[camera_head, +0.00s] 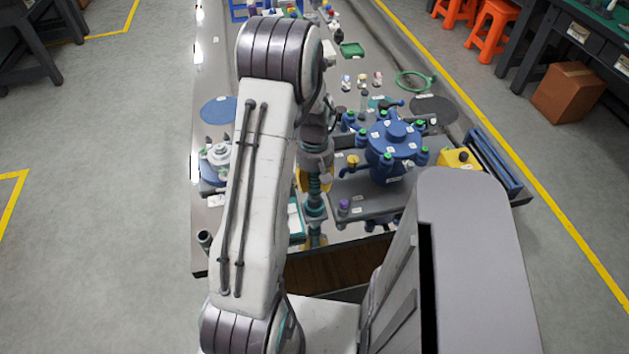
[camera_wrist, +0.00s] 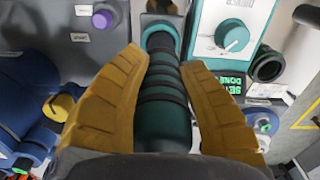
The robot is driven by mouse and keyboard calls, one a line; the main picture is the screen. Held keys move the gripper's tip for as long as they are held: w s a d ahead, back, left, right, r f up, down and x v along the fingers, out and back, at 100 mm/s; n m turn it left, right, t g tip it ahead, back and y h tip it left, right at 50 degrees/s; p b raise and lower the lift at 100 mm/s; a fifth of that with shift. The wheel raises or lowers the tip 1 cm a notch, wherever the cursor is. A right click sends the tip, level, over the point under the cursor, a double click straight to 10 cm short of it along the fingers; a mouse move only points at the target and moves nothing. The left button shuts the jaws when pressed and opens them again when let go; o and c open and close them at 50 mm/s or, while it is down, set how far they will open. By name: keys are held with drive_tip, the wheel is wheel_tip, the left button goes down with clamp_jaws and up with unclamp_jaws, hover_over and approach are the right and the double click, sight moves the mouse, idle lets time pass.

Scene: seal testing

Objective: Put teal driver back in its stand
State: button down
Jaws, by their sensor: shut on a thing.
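My gripper (camera_wrist: 160,62) has its two yellow fingers shut around the teal driver (camera_wrist: 162,118), a teal cylinder with dark bands. The driver runs away from the wrist between the fingers, and its far end lies near a grey piece at the top of the wrist view. In the head view the gripper (camera_head: 314,180) is over the near part of the bench, with the teal driver (camera_head: 315,207) partly hidden by my arm. A dark open cup (camera_wrist: 268,66) is right of the driver in the wrist view. I cannot tell whether it is the driver's stand.
A white panel with a teal knob (camera_wrist: 232,38) is close right of the driver. A purple knob (camera_wrist: 103,18) is to its left. A blue flanged vessel (camera_head: 392,140) stands right of my gripper. The bench (camera_head: 222,258) is crowded with small parts.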

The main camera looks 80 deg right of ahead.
drive_tip(key=shift+f+b, duration=0.3)
drive_tip(key=shift+b, duration=0.05)
idle(0.6)
drive_tip(key=shift+f, duration=0.25)
drive_tip(key=shift+f+b, duration=0.8)
drive_tip(key=shift+b, duration=0.3)
idle(1.6)
drive_tip(key=c, duration=0.8)
unclamp_jaws()
wheel_tip(320, 180, up, 9)
drive_tip(key=p, duration=0.6)
